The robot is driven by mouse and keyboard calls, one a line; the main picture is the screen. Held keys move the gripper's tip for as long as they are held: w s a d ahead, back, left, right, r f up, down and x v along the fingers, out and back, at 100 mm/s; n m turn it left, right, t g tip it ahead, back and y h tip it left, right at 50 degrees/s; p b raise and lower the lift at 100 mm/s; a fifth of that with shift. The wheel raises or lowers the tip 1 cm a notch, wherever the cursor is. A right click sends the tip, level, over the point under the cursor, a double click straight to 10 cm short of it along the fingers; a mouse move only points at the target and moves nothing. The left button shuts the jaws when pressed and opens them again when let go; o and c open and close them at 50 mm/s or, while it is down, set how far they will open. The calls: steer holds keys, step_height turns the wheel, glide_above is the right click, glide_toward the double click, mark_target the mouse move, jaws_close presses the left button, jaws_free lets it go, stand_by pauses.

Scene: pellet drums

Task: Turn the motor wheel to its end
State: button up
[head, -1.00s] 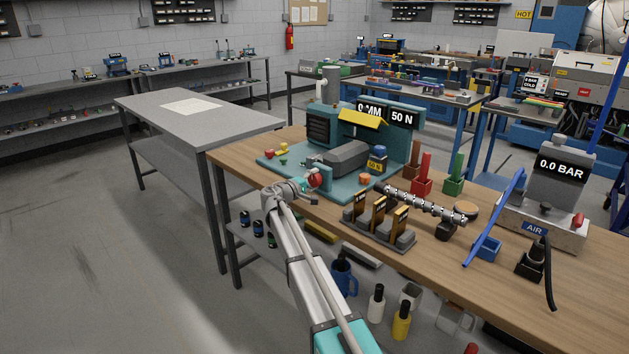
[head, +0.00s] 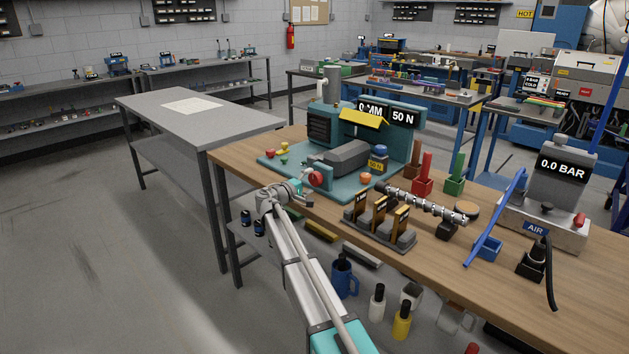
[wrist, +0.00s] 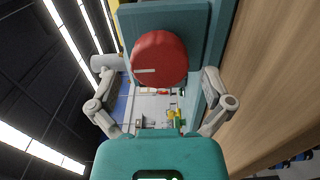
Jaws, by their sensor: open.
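The motor wheel (head: 317,179) is a red disc at the near end of the teal machine (head: 348,157) on the wooden bench. In the wrist view the wheel (wrist: 159,58) faces me, with a short white line on its left part. My gripper (wrist: 160,88) is open, its two grey fingers spread to the left and right of the wheel. They do not appear to press on it. In the head view my gripper (head: 300,194) is just in front of the wheel and partly overlaps its lower left; exact contact there is hard to tell.
Displays on the machine read "0 MM" and "50 N". A rack with several brown upright pieces (head: 380,222) and a metal screw shaft (head: 425,205) lie right of my arm. The grey table (head: 200,118) at left is mostly bare.

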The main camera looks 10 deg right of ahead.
steer(key=v, duration=0.9)
steer(key=shift+s+a, duration=0.2)
steer(key=shift+a, duration=0.1)
